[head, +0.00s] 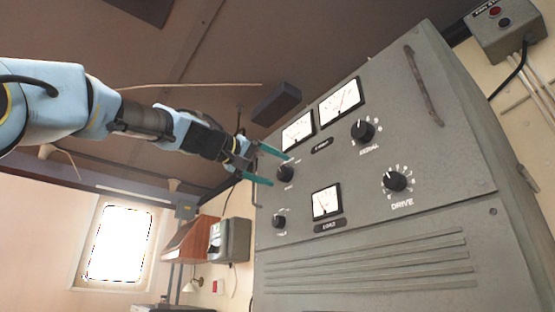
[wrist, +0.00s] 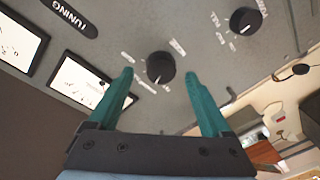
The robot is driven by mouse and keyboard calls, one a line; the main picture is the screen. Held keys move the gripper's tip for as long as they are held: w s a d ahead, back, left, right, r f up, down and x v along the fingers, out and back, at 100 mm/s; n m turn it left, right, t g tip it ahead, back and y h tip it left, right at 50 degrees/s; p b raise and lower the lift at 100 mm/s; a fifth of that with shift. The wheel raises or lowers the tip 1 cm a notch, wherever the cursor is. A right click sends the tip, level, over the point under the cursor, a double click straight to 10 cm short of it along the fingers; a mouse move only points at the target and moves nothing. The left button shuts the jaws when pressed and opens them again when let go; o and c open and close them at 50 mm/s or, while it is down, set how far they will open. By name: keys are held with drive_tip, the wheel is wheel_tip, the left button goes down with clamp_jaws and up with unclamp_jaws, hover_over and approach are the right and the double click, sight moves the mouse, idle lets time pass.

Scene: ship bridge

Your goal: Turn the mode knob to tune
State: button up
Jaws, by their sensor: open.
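A black round knob (head: 286,174) sits on the grey panel right at my gripper. In the wrist view this knob (wrist: 160,66) shows between and just beyond the fingertips, with several small white labels around it. They are too small to read surely, so I cannot confirm it is the mode knob. Its white pointer mark faces down in the wrist view. My gripper (head: 280,169) is open, with its teal fingers on either side of the knob and nothing held. Whether the fingers reach around the knob or stop short is unclear. In the wrist view, my gripper (wrist: 159,78) appears centred on it.
A second small knob (head: 279,222) sits lower on the panel; it shows in the wrist view (wrist: 245,20). An aerial knob (head: 363,131) and a drive knob (head: 395,181) lie further right. Meters (head: 298,133) stand above, and a handle (head: 423,87) projects from the cabinet.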

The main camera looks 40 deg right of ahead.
drive_tip(key=shift+w+d+p, duration=0.1)
drive_tip(key=shift+d+p, duration=0.5)
drive_tip(key=shift+d, duration=0.4)
clamp_jaws()
